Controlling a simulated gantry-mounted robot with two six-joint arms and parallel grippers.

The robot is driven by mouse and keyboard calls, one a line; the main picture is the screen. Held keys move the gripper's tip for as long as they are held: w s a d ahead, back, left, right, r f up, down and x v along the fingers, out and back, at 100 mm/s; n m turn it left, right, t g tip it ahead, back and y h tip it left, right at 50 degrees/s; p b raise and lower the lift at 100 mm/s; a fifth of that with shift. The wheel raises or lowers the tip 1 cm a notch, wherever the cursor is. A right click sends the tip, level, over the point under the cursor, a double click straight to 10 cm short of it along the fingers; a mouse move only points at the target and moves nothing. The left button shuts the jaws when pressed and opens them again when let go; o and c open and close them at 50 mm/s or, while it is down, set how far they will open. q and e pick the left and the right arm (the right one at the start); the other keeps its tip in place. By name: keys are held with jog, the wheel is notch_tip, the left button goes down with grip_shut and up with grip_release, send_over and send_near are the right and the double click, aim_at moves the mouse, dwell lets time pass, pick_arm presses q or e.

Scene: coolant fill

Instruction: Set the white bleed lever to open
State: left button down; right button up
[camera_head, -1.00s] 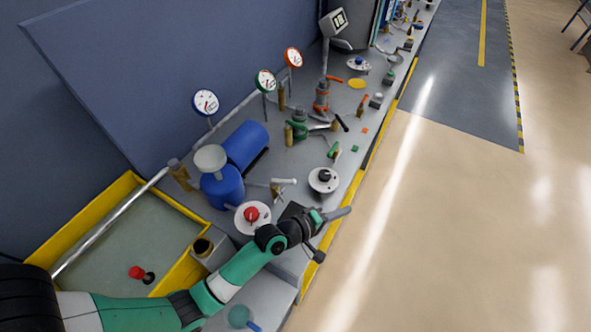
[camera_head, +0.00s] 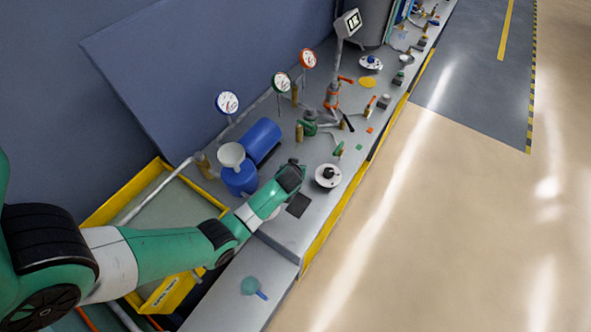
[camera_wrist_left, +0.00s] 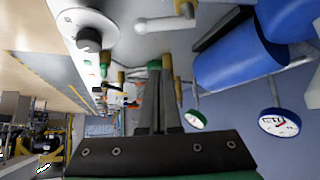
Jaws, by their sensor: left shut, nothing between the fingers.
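The white bleed lever (camera_wrist_left: 165,22) shows at the top of the left wrist view. It is a short white handle with a rounded end, lying roughly crosswise beside a brass fitting (camera_wrist_left: 183,8). In the head view the lever is hidden behind my left wrist and gripper. My left gripper (camera_head: 294,165) is over the bench, near the blue tank (camera_head: 262,140) and the dial with a black knob (camera_head: 327,175). In the wrist view its fingers (camera_wrist_left: 158,70) are shut and empty, apart from the lever in the picture. My right gripper is not in view.
A blue can with a white funnel (camera_head: 231,155) stands left of my wrist. Gauges (camera_head: 227,102) rise behind. A green valve (camera_head: 310,122) and an orange valve (camera_head: 332,97) stand farther along the bench. A yellow-rimmed tray (camera_head: 118,196) is at left. The floor right of the bench is clear.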

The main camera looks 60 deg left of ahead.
pick_arm(q)
jog(key=f+b, duration=0.1)
jog(key=f, duration=0.1)
jog(key=a+f+b, duration=0.1)
jog(key=f, duration=0.1)
jog(key=f+b, duration=0.1)
jog(key=f, duration=0.1)
jog(key=shift+w+a+f, duration=0.15)
jog(key=shift+w+f, duration=0.2)
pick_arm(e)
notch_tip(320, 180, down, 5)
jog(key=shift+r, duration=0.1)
